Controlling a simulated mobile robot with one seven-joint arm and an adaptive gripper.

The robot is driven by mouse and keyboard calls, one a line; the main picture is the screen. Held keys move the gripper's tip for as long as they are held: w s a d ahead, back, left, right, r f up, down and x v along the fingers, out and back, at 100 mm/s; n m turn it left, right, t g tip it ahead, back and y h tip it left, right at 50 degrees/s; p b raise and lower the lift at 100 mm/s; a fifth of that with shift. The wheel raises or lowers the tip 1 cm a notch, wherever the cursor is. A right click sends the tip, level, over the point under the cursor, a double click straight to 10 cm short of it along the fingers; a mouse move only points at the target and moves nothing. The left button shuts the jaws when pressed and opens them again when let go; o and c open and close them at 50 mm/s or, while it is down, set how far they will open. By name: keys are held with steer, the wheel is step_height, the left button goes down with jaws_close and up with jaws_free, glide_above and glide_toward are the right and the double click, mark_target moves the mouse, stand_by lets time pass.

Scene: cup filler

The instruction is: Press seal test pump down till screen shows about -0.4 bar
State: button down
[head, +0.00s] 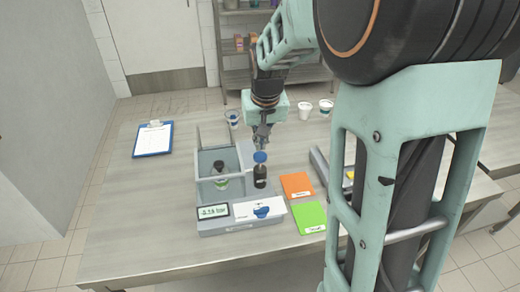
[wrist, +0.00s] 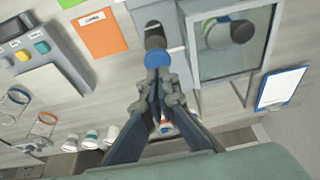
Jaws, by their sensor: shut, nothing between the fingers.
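The seal test pump is a dark cylinder with a blue knob (head: 260,157) on the right side of the grey tester (head: 240,226). The blue knob also shows in the wrist view (wrist: 158,59). My gripper (head: 261,146) is shut and empty, its fingertips right at the top of the knob; it shows in the wrist view too (wrist: 158,74). They look in contact, but a small gap cannot be ruled out. The screen (head: 213,212) appears to read -0.19 bar, in small digits. A dark-capped container (head: 221,182) stands inside the clear chamber (head: 204,160).
An orange card (head: 297,185) and a green card (head: 309,218) lie right of the tester. A blue clipboard (head: 153,139) lies at the left. Cups (head: 305,110) stand behind. A grey device (wrist: 50,68) with coloured buttons shows in the wrist view. The table's left front is clear.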

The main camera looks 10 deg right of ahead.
steer(key=v, duration=0.7)
stand_by(1.6)
